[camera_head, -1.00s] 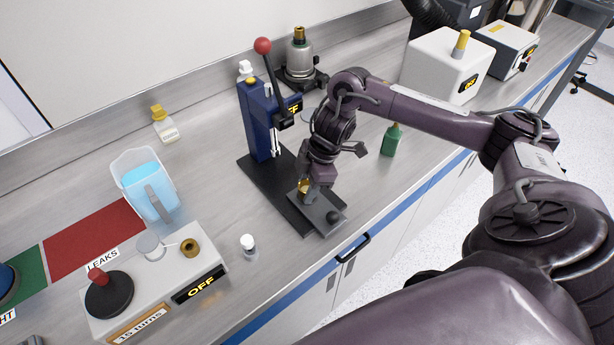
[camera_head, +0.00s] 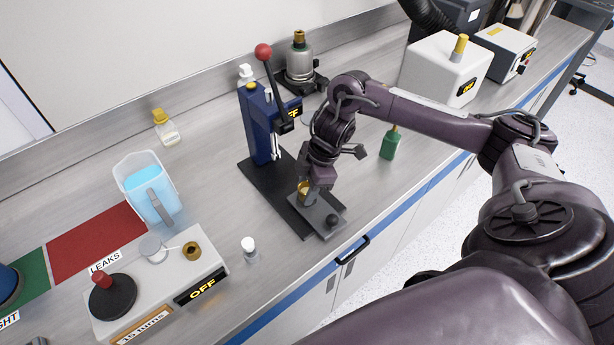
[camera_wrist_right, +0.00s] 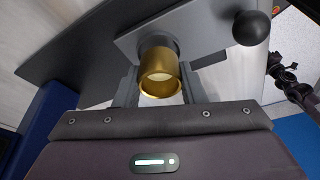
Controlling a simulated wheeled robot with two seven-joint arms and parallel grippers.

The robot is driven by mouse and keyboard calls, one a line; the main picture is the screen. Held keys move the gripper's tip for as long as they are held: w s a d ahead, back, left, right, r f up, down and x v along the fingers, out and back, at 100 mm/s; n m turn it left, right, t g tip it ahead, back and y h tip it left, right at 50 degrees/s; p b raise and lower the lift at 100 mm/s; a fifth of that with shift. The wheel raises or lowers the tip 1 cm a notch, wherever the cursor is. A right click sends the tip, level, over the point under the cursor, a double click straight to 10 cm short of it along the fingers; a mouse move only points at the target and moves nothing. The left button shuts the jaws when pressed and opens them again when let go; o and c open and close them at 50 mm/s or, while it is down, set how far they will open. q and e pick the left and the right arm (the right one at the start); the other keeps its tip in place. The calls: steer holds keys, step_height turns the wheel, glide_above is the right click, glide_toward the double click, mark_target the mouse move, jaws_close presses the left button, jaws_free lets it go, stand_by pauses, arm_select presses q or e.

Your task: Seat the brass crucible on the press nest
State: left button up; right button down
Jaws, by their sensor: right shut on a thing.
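The brass crucible (camera_head: 303,188) is a small gold cup held in my right gripper (camera_head: 312,195), over the grey plate (camera_head: 318,216) at the foot of the blue lever press (camera_head: 260,122). In the right wrist view the crucible (camera_wrist_right: 160,70) sits between the two fingers of my right gripper (camera_wrist_right: 162,86), its open mouth facing the camera. Behind it a round grey nest (camera_wrist_right: 172,45) shows partly on the plate. The crucible lines up closely with the nest; whether it touches is unclear. My left gripper is out of view.
The press's red-knobbed lever (camera_head: 266,60) stands up behind my right wrist. A black knob (camera_head: 333,218) sits on the plate's near end. A green bottle (camera_head: 390,143) stands to the right, a small white-capped vial (camera_head: 249,248) to the left.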

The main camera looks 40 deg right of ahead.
steer(key=shift+p, duration=0.3)
stand_by(0.5)
steer(key=shift+f, duration=0.15)
stand_by(0.3)
steer(key=shift+f+b, duration=0.4)
steer(key=shift+f, duration=0.1)
steer(key=c, duration=0.8)
jaws_free()
steer(key=shift+c, duration=0.2)
